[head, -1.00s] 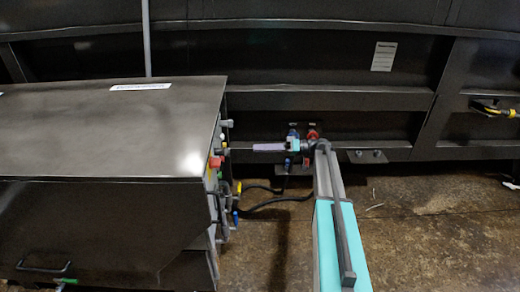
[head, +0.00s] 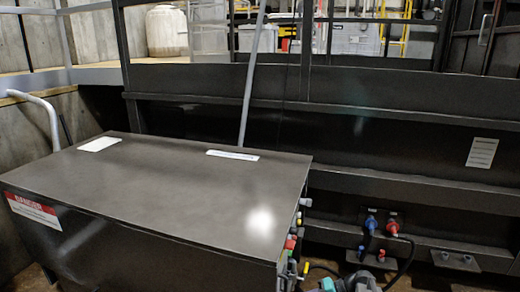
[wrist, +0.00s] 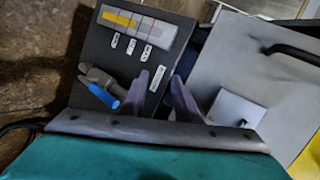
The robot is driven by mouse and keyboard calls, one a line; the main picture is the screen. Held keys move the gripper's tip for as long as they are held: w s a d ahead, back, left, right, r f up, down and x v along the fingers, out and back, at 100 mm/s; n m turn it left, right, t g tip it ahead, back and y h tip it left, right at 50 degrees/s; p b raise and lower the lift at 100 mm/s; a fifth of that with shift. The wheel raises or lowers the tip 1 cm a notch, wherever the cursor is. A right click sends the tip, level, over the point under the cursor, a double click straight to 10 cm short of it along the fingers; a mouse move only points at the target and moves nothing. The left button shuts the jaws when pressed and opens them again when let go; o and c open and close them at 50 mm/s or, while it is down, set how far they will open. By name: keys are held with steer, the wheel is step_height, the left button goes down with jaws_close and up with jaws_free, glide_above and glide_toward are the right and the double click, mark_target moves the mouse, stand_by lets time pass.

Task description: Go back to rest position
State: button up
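My gripper (wrist: 160,92) shows in the wrist view as two purple fingers with a gap between them. It is open, and nothing is seen held in it. Beyond the fingers is a dark panel (wrist: 90,60) with a coloured strip and small white labels. A grey fitting with a blue end (wrist: 108,97) is to the left of the fingers. In the head view only part of my arm (head: 345,284) shows at the bottom edge; the gripper is out of that picture.
A dark metal cabinet (head: 190,185) fills the left and middle. The compactor wall (head: 420,120) carries a blue connector (head: 371,222) and a red connector (head: 392,228). A black cable (head: 407,255) hangs near them. A grey panel with a black handle (wrist: 292,50) is at the wrist view's right.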

steer(key=s+a+f+g+h+p, duration=0.1)
steer(key=s+f+h, duration=0.15)
steer(key=s, duration=0.35)
steer(key=s+a+f+m+g+h+p, duration=0.1)
steer(key=s+a+f+g+p, duration=0.15)
steer(key=s, duration=0.35)
steer(key=s+a+f+h+p, duration=0.1)
steer(key=s+f+h, duration=0.1)
steer(key=s+f, duration=0.35)
steer(key=s+d+g+h+p, duration=0.1)
steer(key=s+d+h+p, duration=0.1)
steer(key=s, duration=0.8)
steer(key=s+d+g+h+p, duration=0.1)
steer(key=s+d+h, duration=0.3)
steer(key=s, duration=0.6)
steer(key=shift+r+g+p, duration=0.2)
steer(key=shift+g+p, duration=0.15)
steer(key=shift+p, duration=0.35)
steer(key=shift+h, duration=0.25)
